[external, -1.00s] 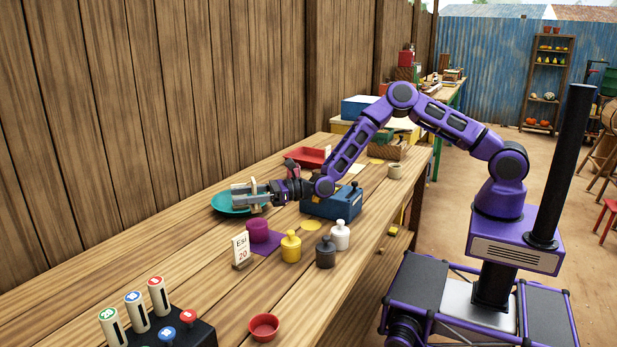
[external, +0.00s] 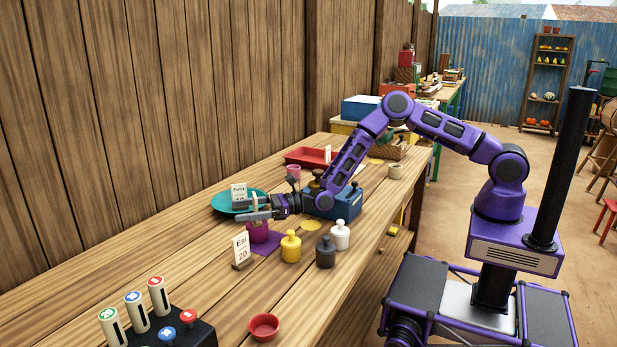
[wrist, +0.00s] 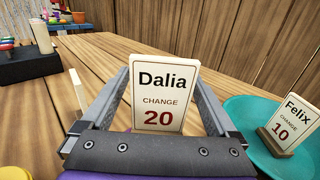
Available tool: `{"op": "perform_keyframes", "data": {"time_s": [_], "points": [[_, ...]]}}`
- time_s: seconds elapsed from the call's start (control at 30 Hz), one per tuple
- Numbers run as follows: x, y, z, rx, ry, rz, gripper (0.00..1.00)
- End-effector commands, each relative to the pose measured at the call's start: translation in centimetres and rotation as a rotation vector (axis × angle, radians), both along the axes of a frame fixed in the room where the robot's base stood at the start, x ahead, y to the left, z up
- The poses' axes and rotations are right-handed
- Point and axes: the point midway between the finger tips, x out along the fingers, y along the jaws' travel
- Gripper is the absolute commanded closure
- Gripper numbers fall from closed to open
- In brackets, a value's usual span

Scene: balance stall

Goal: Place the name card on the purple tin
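The name card (wrist: 160,95), white with "Dalia CHANGE 20", stands upright between the fingers of my gripper (wrist: 160,76) in the wrist view. Both fingertips meet its side edges, and its lower part is hidden behind the gripper body. In the external view my gripper (external: 252,213) is low, right over the purple tin (external: 258,236), which sits on a purple mat (external: 268,246). The card is small there, and I cannot tell whether it touches the tin's top.
The Felix card (external: 239,193) stands on the teal plate (external: 222,207) just behind my gripper. The Esi card (external: 241,247) is in front of the tin. Yellow (external: 291,248), dark (external: 326,254) and white (external: 340,237) weights stand to the right, with a blue box (external: 345,203) behind.

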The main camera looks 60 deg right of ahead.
Motion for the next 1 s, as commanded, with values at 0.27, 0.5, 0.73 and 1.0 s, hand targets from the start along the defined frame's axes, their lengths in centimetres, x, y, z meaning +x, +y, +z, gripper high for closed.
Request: {"op": "perform_keyframes", "data": {"time_s": [0.27,0.5,0.73,1.0], "points": [[0.0,0.0,0.3,0.000,-0.001,0.000,0.06],[-1.9,-2.0,0.4,0.001,0.002,-0.001,0.06],[-2.1,-2.2,4.8,0.002,-0.002,-0.002,0.06],[-2.1,-2.2,7.2,0.001,-0.001,-0.001,0.06]]}}
